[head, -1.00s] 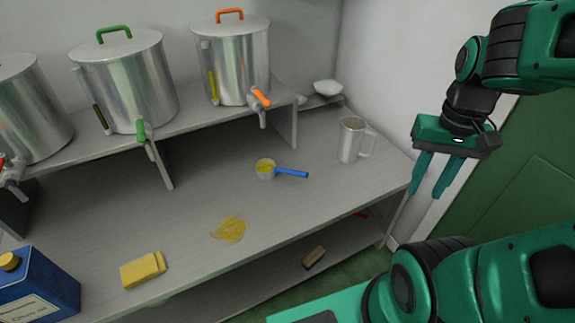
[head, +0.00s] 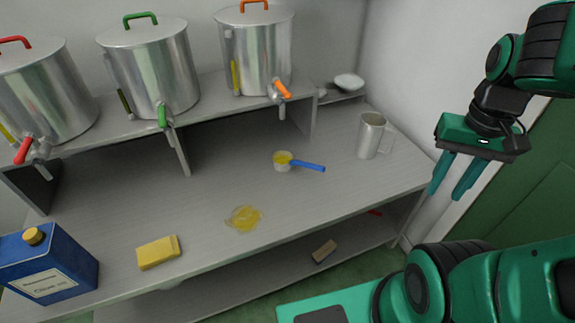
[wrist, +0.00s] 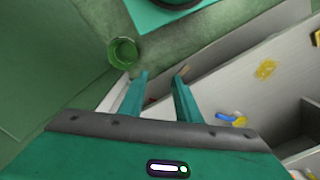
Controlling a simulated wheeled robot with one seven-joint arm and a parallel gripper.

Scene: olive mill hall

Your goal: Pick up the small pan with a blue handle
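The small pan (head: 283,165) is whitish with yellow contents. It stands on the grey counter (head: 330,195), its blue handle (head: 310,167) pointing right. In the wrist view the pan's blue handle (wrist: 225,117) shows at the right. My gripper (head: 448,196) is open and empty, to the right of the counter's end and well apart from the pan. Its two teal fingers also show spread in the wrist view (wrist: 160,78).
A metal jug (head: 369,137) stands right of the pan. A yellow puddle (head: 244,219), a yellow sponge (head: 158,252) and a blue oil can (head: 45,262) are on the counter. Steel vats with taps (head: 255,50) stand on the raised shelf. A brush (head: 324,251) lies below.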

